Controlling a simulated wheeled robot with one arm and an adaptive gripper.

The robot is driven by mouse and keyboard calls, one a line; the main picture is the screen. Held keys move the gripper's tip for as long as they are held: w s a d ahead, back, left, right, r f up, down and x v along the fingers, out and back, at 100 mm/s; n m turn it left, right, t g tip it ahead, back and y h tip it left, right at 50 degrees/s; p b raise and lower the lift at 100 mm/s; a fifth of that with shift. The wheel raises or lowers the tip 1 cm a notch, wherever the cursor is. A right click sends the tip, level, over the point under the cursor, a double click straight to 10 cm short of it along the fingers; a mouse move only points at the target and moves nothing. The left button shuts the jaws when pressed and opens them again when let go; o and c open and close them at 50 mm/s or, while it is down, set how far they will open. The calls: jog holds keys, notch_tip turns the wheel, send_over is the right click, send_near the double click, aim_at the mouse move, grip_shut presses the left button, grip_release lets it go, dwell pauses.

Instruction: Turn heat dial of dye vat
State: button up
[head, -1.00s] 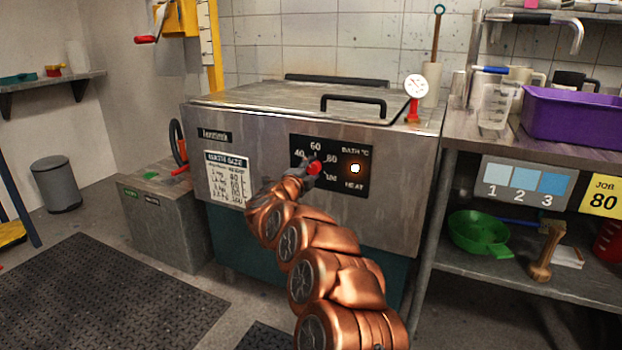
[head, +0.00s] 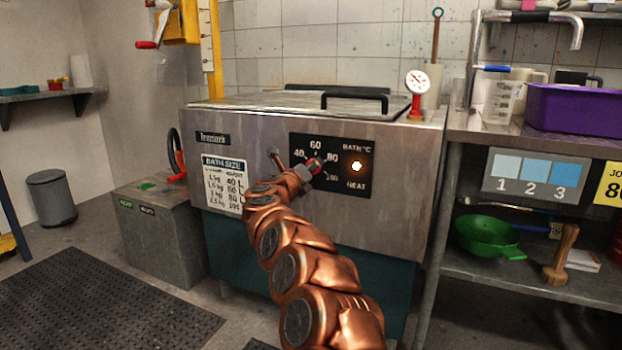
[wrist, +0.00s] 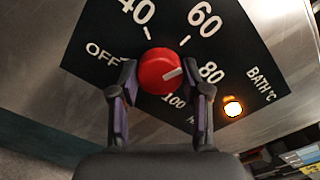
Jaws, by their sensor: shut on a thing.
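The dye vat (head: 230,145) is a steel box with a closed lid. Its black heat panel (head: 345,180) carries OFF, 40, 60, 80 and 100 marks and a lit lamp (head: 357,166) above HEAT. The red heat dial (head: 316,164) is mostly hidden by my gripper (head: 307,172) in the head view. In the wrist view the round red dial (wrist: 160,70) sits between the fingertips of my gripper (wrist: 160,92), which is shut on it. The dial's white line points right, toward the 80 label (wrist: 211,72).
A thermometer gauge (head: 418,83) stands at the vat's right corner. A steel shelf (head: 475,255) with a green colander (head: 488,236) is on the right, a grey box (head: 160,235) on the left. Open floor and a black mat (head: 100,300) lie at the front left.

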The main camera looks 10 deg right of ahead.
jog(key=shift+m+b, duration=2.55)
jog(key=shift+m, duration=1.55)
jog(key=o, duration=1.1)
jog(key=shift+o, duration=0.2)
jog(key=shift+s+a, duration=0.1)
